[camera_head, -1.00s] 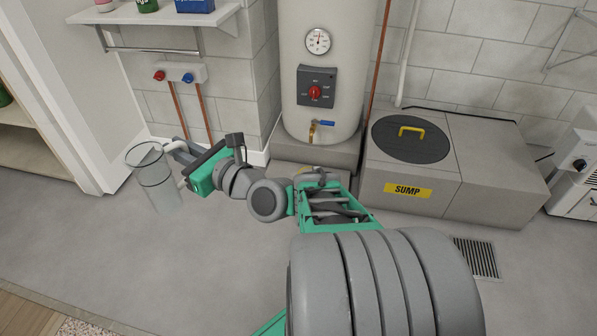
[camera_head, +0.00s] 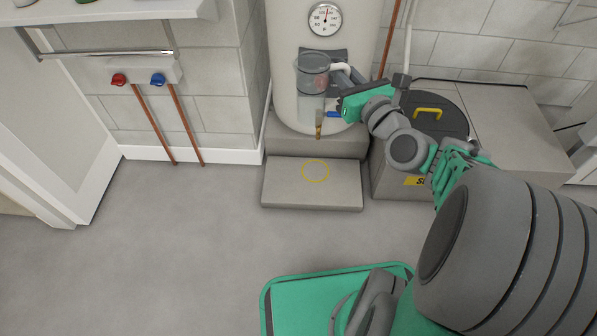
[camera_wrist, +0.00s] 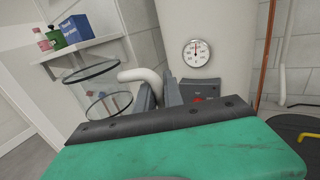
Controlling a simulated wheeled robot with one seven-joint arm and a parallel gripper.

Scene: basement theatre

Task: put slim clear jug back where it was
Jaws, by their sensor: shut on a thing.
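The slim clear jug (camera_head: 312,82) is a see-through cylinder with a pale handle, held upright in front of the water heater. My gripper (camera_head: 341,78) is shut on its handle from the right. In the wrist view the jug (camera_wrist: 92,88) is left of my gripper (camera_wrist: 160,90), and its pale handle runs between the fingers. Below the jug, a yellow ring (camera_head: 316,171) is marked on the low grey step (camera_head: 280,185). The jug is in the air above and behind the ring, apart from the step.
The water heater (camera_head: 285,60) stands on a plinth behind the step, with a brass tap (camera_head: 319,128) low on its front. The sump box (camera_head: 520,130) is at the right. Red and blue valves (camera_head: 140,76) and a shelf (camera_head: 110,12) are at the left. The floor at left is clear.

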